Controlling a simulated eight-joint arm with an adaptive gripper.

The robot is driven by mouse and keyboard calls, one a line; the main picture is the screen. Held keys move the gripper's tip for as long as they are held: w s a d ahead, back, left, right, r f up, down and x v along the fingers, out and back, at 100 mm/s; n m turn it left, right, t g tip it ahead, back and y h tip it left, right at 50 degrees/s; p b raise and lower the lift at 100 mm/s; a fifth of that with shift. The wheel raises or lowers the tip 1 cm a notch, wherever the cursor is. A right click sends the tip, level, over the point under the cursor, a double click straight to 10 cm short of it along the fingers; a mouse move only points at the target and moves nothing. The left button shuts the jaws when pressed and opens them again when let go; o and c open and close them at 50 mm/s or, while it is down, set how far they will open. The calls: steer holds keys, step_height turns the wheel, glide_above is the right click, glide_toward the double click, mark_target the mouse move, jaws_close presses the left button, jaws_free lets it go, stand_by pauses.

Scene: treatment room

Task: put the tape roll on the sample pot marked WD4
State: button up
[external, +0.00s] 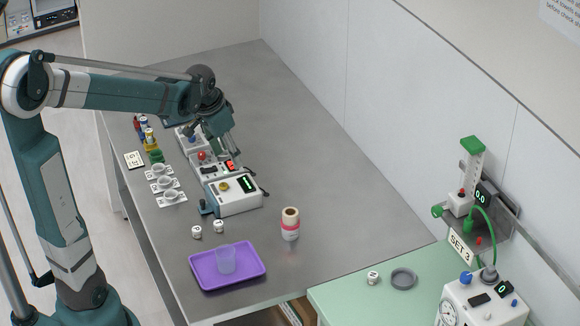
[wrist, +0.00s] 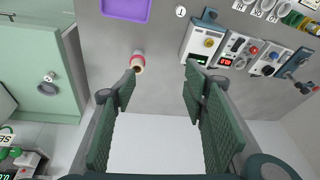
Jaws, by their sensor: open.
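A short upright cylinder (external: 290,226), cream on top with a brown hollow core and a pink band, stands on the grey table; I take it for the tape roll. It also shows in the wrist view (wrist: 138,62), ahead and left of centre. Small white pots with dark marks stand nearby: one (external: 196,231) and another (external: 218,226) behind the purple tray, and a third (external: 372,277) on the green surface. Their marks are too small to read, so I cannot tell which is WD4. My gripper (external: 229,152) is open and empty above the instrument row; its fingers (wrist: 160,78) hold nothing.
A purple tray (external: 252,277) holds a clear cup (external: 226,260). Instrument boxes (external: 236,203) and white cups (external: 171,195) line the left side. A grey round dish (external: 403,278) lies on the green surface (external: 340,300). The table behind the cylinder is clear.

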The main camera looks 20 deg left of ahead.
steer(key=s+a+r+n+t, duration=0.2)
steer(key=s+a, duration=0.4)
steer(key=s, duration=0.4)
steer(key=s+a+r+n+t+y, duration=0.1)
steer(key=s+a+r+n, duration=0.1)
steer(key=s+a+n, duration=0.2)
steer(key=s+a, duration=0.3)
steer(key=s, duration=0.3)
steer(key=shift+a+r+n+t, duration=0.15)
steer(key=shift+a+n+t, duration=0.05)
steer(key=shift+n+t, duration=0.2)
step_height(320, 180, down, 7)
steer(key=b, duration=0.7)
stand_by(0.7)
